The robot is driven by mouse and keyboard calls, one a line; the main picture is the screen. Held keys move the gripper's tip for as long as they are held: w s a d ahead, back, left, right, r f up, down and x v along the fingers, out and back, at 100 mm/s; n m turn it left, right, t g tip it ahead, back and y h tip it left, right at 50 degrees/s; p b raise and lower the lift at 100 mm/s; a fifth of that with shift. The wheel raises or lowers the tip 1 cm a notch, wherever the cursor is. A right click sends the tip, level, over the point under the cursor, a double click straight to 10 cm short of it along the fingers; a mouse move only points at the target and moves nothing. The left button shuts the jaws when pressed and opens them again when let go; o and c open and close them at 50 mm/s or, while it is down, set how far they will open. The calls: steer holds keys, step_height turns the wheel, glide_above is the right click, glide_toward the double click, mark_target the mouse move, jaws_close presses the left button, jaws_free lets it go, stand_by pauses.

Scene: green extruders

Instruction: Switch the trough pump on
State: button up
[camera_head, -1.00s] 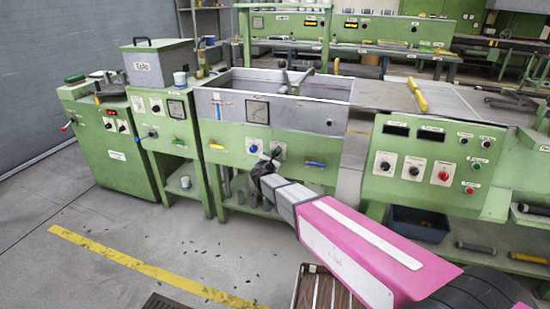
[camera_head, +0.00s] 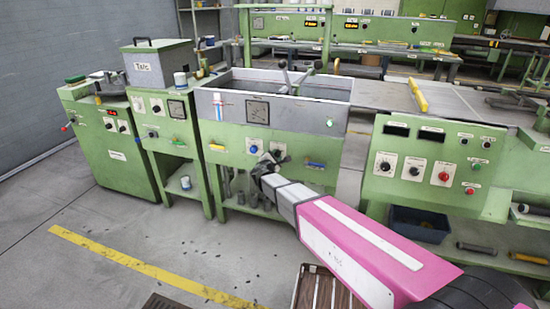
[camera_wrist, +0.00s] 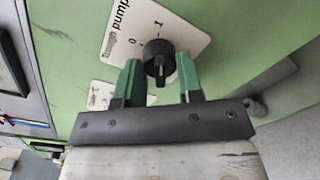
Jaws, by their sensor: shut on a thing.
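The trough (camera_head: 290,118) is a grey basin set in a green bench. Below it, a white plate (camera_head: 278,148) is partly hidden behind my gripper (camera_head: 266,164). The knob's bar points roughly toward the I. My gripper (camera_wrist: 161,80) has its green fingers on either side of the bar, shut on it. A small green lamp (camera_head: 329,123) glows on the trough's front wall.
A blue knob (camera_head: 254,147) is just left of the plate, and a blue handle (camera_head: 315,165) is to the right. A control panel (camera_head: 434,165) with a red button stands farther right.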

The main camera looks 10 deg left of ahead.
stand_by(0.3)
steer(key=o, duration=0.9)
steer(key=shift+o, duration=0.2)
steer(key=shift+s, duration=0.1)
steer(key=s+a, duration=0.1)
steer(key=s, duration=0.9)
steer(key=shift+s+r, duration=0.25)
steer(key=shift+s, duration=0.1)
